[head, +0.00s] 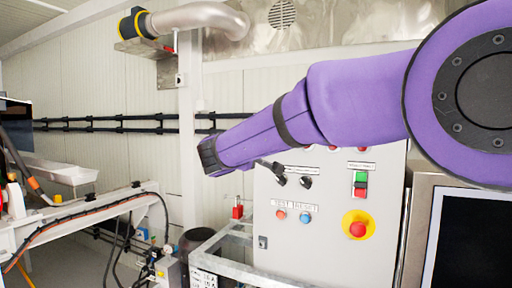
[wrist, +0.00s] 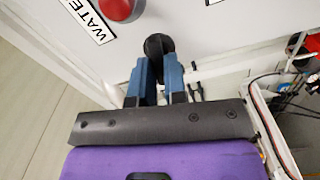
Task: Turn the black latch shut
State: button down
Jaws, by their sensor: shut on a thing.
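In the wrist view, the black latch (wrist: 158,44) is a dark rounded knob on a white panel. My gripper (wrist: 160,68) has two blue fingers, one on each side of the latch's lower part, and is shut on it. The fingers partly cover the latch, so its exact turn angle cannot be told. In the head view my purple arm reaches to the left across the top of a grey control cabinet.
A red knob (wrist: 122,8) and a WATER label (wrist: 87,18) are close by, up and left of the latch. Cables (wrist: 290,95) run at the right. In the head view, the control cabinet (head: 330,240) carries a red emergency button (head: 358,229) and black switches (head: 305,182).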

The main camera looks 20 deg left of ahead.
jog(key=shift+f+n, duration=0.1)
jog(key=shift+n, duration=1)
jog(key=c, duration=1.2)
grip_release()
jog(key=shift+o, duration=0.2)
jog(key=shift+s, duration=0.1)
jog(key=s, duration=1)
jog(key=shift+s+a, duration=0.3)
jog(key=shift+a, duration=0.15)
